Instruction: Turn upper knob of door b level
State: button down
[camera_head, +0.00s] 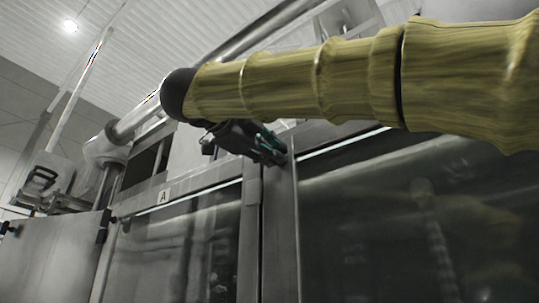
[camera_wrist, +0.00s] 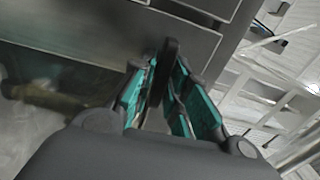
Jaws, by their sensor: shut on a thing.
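My gripper (camera_head: 268,146) is at the top of the frame between the two glass doors in the head view, below my yellow-sleeved arm. In the wrist view its teal-padded fingers (camera_wrist: 167,66) are closed on a dark, narrow knob (camera_wrist: 169,58), which stands between the pads. The knob's outer end shows; its base and exact angle are hard to tell. The door to the right of the post, likely door b (camera_head: 400,225), has a dark glass pane. The knob cannot be made out in the head view, where the gripper covers that spot.
The left door (camera_head: 170,250) carries an "A" label (camera_head: 165,196) on its upper frame. A vertical metal post (camera_head: 281,230) stands between the doors. Pipes (camera_head: 130,122) run above and to the left. A grey cabinet (camera_head: 50,255) is at the far left.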

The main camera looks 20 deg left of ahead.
jog(key=shift+w+d+r, duration=0.1)
jog(key=shift+r, duration=0.1)
dwell(0.3)
jog(key=c, duration=1.8)
grip_release()
jog(key=shift+o, duration=1.4)
jog(key=shift+w, duration=0.1)
jog(key=shift+w+f, duration=0.15)
jog(key=shift+w, duration=0.05)
jog(key=v, duration=1.2)
